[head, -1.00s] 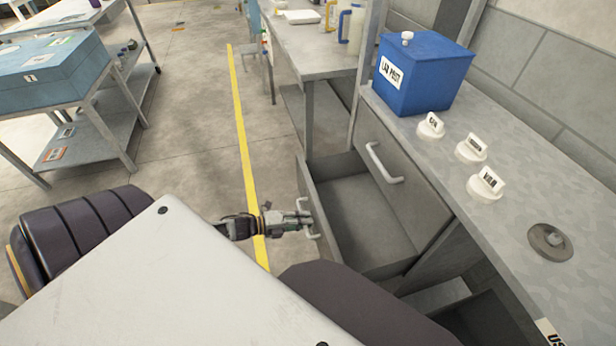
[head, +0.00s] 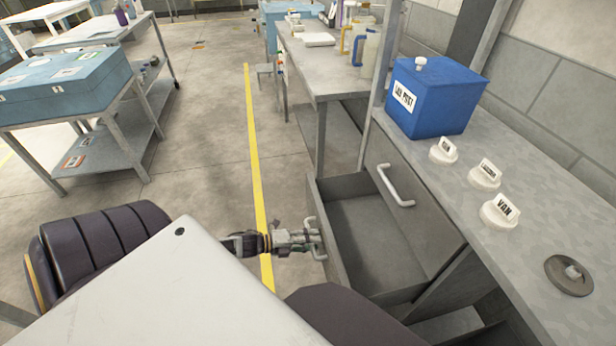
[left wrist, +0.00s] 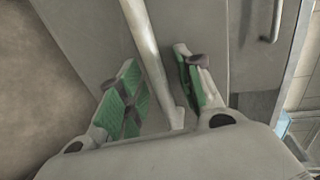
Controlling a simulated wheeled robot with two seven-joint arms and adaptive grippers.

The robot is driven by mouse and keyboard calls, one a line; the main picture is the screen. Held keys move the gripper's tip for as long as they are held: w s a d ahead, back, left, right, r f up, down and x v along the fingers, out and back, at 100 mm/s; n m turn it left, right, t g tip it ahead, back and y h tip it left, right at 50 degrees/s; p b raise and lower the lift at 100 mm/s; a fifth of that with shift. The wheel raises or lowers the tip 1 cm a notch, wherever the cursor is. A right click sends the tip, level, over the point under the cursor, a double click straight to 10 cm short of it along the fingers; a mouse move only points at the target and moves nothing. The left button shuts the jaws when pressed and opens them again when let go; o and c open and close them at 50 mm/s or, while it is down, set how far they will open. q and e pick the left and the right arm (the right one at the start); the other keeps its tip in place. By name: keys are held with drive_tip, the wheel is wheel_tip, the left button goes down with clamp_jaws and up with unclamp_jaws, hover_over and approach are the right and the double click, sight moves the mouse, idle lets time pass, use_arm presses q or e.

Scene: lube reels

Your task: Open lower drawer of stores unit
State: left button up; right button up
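The lower drawer (head: 372,232) of the grey stores unit stands pulled out, and its inside looks empty. My left gripper (head: 310,240) is at the handle on the drawer's front. In the left wrist view the handle bar (left wrist: 147,45) runs between the two green-padded fingers, with gaps visible beside it, so the fingers look open around it. The upper drawer (head: 420,215) is shut, with its own pale handle (head: 396,188). My right gripper is not in view.
The unit's top (head: 545,220) bears a blue box (head: 435,97), several white labelled knobs and a round dark fitting (head: 569,275). A bench (head: 320,62) stands behind. A blue case (head: 65,85) lies on a cart at left. Floor left of the drawer is clear.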

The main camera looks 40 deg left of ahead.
use_arm(q)
drive_tip(key=v, duration=1.2)
idle(0.8)
drive_tip(key=shift+f, duration=0.1)
drive_tip(key=shift+s, duration=0.1)
idle(0.5)
